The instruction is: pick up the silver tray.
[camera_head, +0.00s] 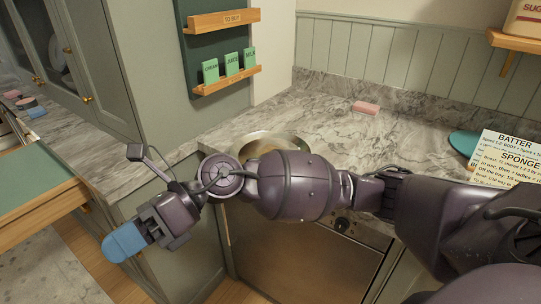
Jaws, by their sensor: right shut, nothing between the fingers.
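A round, shallow silver metal thing (262,136) sits at the front of the marble counter. It may be the silver tray. My right arm crosses in front of it, so its near side is hidden. My right gripper (125,242) has blue fingertips and is shut and empty. It is low on the left, out past the counter's front edge, to the left of and clear of the silver thing. My left gripper is not in view.
The marble counter (350,135) has free room around a pink block (366,107). A teal round board (464,143) and recipe cards (510,155) are at the right. A cabinet (100,55) rises at the left. A green-topped wooden table (35,185) stands at far left.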

